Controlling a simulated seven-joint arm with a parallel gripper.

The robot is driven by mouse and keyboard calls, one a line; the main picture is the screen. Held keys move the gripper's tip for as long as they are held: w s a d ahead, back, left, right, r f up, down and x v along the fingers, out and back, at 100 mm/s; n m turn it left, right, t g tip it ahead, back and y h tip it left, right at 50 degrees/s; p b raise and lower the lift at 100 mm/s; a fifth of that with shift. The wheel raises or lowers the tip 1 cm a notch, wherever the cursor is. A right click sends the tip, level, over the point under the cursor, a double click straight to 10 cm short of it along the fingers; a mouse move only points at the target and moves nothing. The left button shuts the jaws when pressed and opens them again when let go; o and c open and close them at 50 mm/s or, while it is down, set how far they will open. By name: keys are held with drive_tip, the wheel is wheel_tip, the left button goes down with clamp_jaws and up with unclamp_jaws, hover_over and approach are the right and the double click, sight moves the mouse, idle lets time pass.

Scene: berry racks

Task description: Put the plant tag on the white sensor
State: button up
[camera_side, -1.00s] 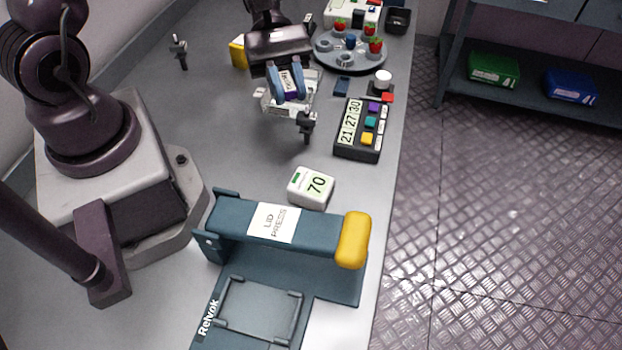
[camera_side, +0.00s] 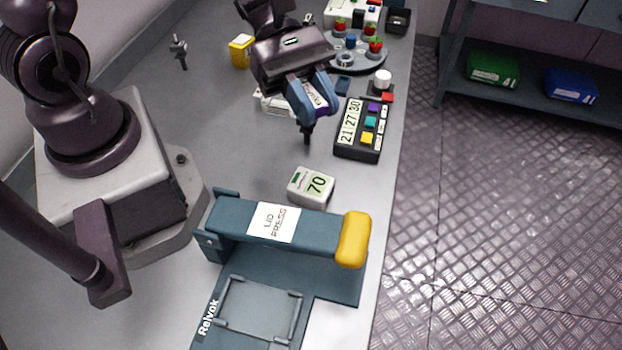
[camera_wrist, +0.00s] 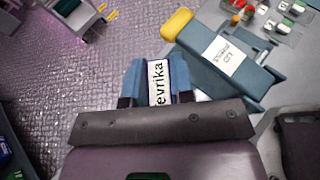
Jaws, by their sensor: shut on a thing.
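The plant tag (camera_side: 315,97) is a white strip with dark lettering and a purple edge. My gripper (camera_side: 316,108) is shut on it. In the wrist view the tag (camera_wrist: 157,82), reading "evrika", stands between the two blue fingers of my gripper (camera_wrist: 157,92).
A dark post (camera_side: 307,134) stands just under my fingers, its top hidden. A black timer (camera_side: 346,150) is to the right. The blue lid press (camera_side: 235,222) with a yellow handle (camera_side: 353,240) is close in front of the sensor. A white object (camera_side: 270,101) is partly behind my gripper.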

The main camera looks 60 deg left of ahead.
sight(314, 186)
wheel_tip(314, 186, down, 15)
drive_tip(key=shift+f, duration=0.2)
drive_tip(key=o, duration=0.9)
drive_tip(key=shift+a+r, duration=0.1)
drive_tip(key=v, duration=1.2)
drive_tip(key=s+a+r+m+t+y, duration=0.1)
drive_tip(key=s+r+m+t+y, duration=0.1)
drive_tip(key=r+m+y, duration=0.2)
drive_tip(key=s+r+m+t+y, duration=0.1)
drive_tip(key=s+r+m+y, duration=0.2)
drive_tip(key=r, duration=1)
drive_tip(key=s+a+r+m+t+y, duration=0.1)
drive_tip(key=s+r+m+t+y, duration=0.1)
drive_tip(key=r+m+y, duration=0.4)
drive_tip(key=shift+s+a+r+m+t+y, duration=0.1)
drive_tip(key=shift+r+m, duration=0.35)
drive_tip(key=shift+m, duration=0.4)
drive_tip(key=shift+s+a+r+m+t+y, duration=0.1)
drive_tip(key=shift+r+m, duration=0.3)
drive_tip(key=shift+m, duration=0.4)
drive_tip(key=shift+s+a+r+m+t+y, duration=0.15)
drive_tip(key=shift+r+m, duration=0.3)
drive_tip(key=shift+m, duration=0.4)
